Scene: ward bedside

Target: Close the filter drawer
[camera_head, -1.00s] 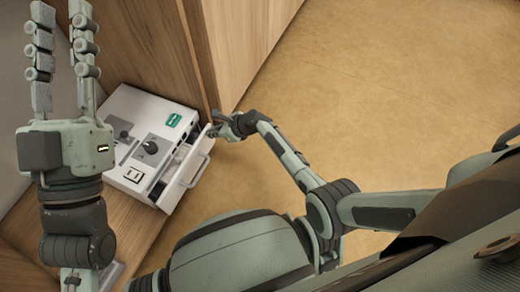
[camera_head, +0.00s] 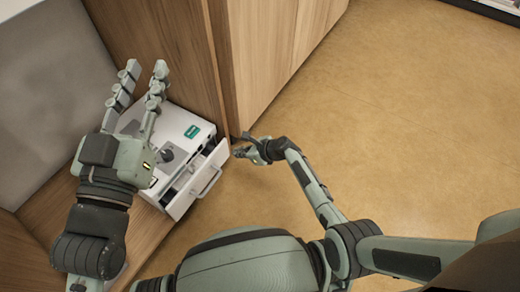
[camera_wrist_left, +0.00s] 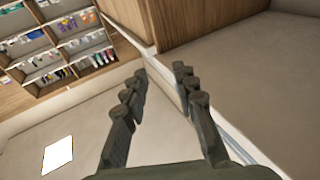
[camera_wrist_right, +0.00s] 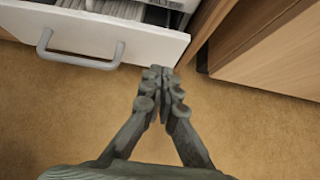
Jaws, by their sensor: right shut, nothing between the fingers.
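The white bedside device (camera_head: 185,125) has its filter drawer (camera_head: 183,205) standing open on the side facing the floor. The drawer front has a grey bar handle (camera_head: 211,184). In the right wrist view the drawer front (camera_wrist_right: 150,45) and handle (camera_wrist_right: 75,61) fill the upper left, with pale pleated contents behind. My right gripper (camera_head: 240,146) is shut and empty, close to the drawer front's far right corner; contact cannot be told. Its fingertips (camera_wrist_right: 160,76) show just below the drawer's edge. My left gripper (camera_head: 146,80) is open and empty, raised over the device and hiding part of its top.
A wooden cabinet (camera_head: 265,60) stands right behind the device and my right gripper. The device sits on a wooden surface (camera_head: 148,232). The tan floor (camera_head: 410,130) to the right is clear. Stocked shelves (camera_wrist_left: 60,45) show in the left wrist view.

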